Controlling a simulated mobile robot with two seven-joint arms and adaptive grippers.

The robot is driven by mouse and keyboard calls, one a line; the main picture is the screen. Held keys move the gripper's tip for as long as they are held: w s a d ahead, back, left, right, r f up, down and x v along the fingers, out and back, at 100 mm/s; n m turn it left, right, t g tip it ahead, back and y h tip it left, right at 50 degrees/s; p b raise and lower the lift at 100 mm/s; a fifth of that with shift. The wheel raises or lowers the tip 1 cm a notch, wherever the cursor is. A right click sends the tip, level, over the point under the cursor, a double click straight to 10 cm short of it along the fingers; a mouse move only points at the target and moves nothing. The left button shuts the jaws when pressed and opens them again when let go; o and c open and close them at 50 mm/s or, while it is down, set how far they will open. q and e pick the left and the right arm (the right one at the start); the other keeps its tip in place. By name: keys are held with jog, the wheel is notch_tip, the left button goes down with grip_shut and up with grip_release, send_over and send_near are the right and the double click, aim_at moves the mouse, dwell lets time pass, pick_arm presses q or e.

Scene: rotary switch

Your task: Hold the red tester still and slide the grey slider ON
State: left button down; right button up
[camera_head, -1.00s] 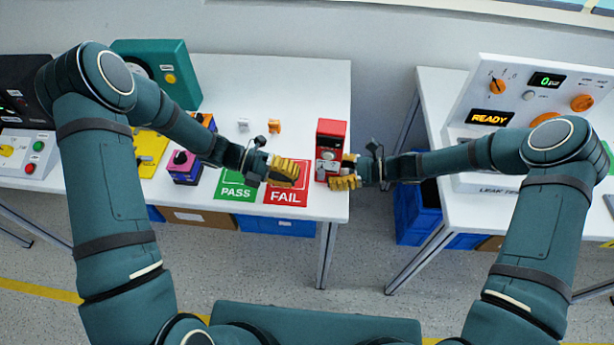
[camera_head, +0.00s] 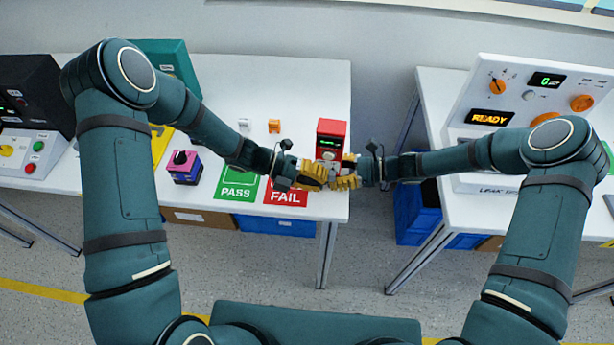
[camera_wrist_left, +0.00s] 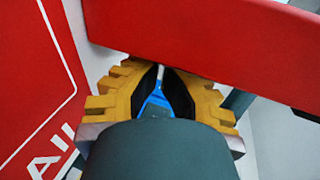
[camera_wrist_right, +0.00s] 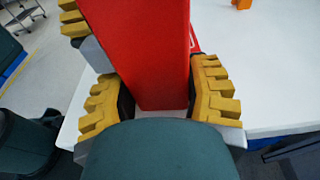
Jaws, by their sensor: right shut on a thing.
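The red tester (camera_head: 331,131) stands upright near the table's right front corner, with a small greenish display on its face. My right gripper (camera_head: 346,178) is shut on its lower part; in the right wrist view the fingers (camera_wrist_right: 160,100) sit on both sides of the red body (camera_wrist_right: 145,45). My left gripper (camera_head: 314,175) is at the tester's front, its fingertips nearly together in the left wrist view (camera_wrist_left: 160,75), just below the red body (camera_wrist_left: 210,40). Part of the left gripper (camera_wrist_right: 72,22) shows beside the tester. The grey slider is hidden behind the fingers.
The green PASS card (camera_head: 236,187) and red FAIL card (camera_head: 286,198) lie left of the tester. A purple-pink box with a knob (camera_head: 185,167) stands further left. A white (camera_head: 244,125) and an orange piece (camera_head: 274,126) are behind. A gap separates the leak-test table (camera_head: 432,85).

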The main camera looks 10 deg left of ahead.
pick_arm(q)
jog(key=shift+s+d, duration=0.1)
jog(key=shift+d, duration=0.15)
jog(key=a, duration=0.4)
jog(key=shift+w+a, duration=0.25)
jog(key=v, duration=1.9)
jog(key=shift+a+r, duration=0.25)
jog(key=shift+a, duration=0.1)
jog(key=shift+w, duration=0.1)
pick_arm(e)
jog(key=o, duration=1.3)
